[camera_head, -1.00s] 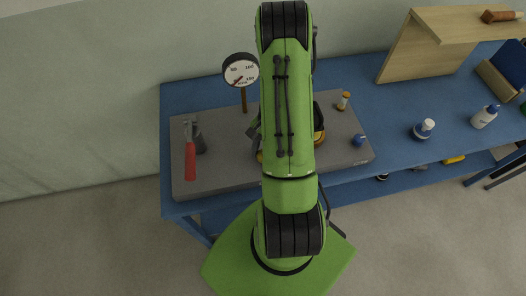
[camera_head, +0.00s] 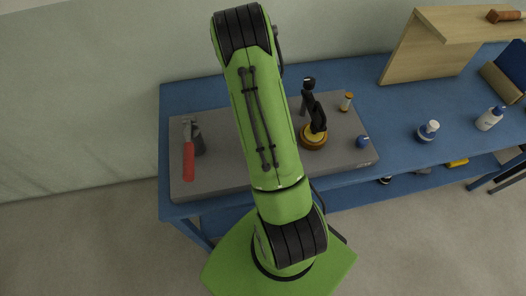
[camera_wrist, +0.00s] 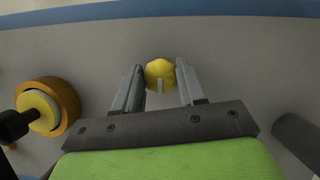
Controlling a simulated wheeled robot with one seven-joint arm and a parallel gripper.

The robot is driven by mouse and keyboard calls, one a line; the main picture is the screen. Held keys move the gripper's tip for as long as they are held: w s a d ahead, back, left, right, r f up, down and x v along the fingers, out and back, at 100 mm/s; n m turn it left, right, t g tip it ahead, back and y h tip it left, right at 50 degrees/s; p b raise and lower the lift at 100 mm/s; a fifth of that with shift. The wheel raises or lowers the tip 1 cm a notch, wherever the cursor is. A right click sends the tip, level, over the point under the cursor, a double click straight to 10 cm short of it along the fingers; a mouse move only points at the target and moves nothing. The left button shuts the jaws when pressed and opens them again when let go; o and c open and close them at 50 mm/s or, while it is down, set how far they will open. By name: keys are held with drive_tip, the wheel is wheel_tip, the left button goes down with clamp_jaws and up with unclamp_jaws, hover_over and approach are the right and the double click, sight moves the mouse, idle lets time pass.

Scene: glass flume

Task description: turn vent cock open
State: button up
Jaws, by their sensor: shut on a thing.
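In the wrist view a round yellow knob (camera_wrist: 160,70) with a small pale tab at its near edge sits between the fingertips of my gripper (camera_wrist: 160,77). It seems to be the vent cock. The fingers are closed on it from left and right, seen from above. In the head view my arm hides both the knob and my gripper. How far the knob is turned cannot be told.
A brass ring fitting with a black handle (camera_head: 313,135) stands right of my arm; it also shows in the wrist view (camera_wrist: 50,105). A blue knob (camera_head: 362,142) sits at the right.

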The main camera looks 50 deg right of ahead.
drive_tip(key=shift+n, duration=0.4)
drive_tip(key=o, duration=1)
drive_tip(key=shift+o, duration=0.2)
drive_tip(key=p+v, duration=0.1)
drive_tip(key=v, duration=1.4)
drive_tip(key=shift+w+r, duration=0.2)
drive_tip(key=shift+r, duration=0.15)
drive_tip(key=shift+a, duration=0.1)
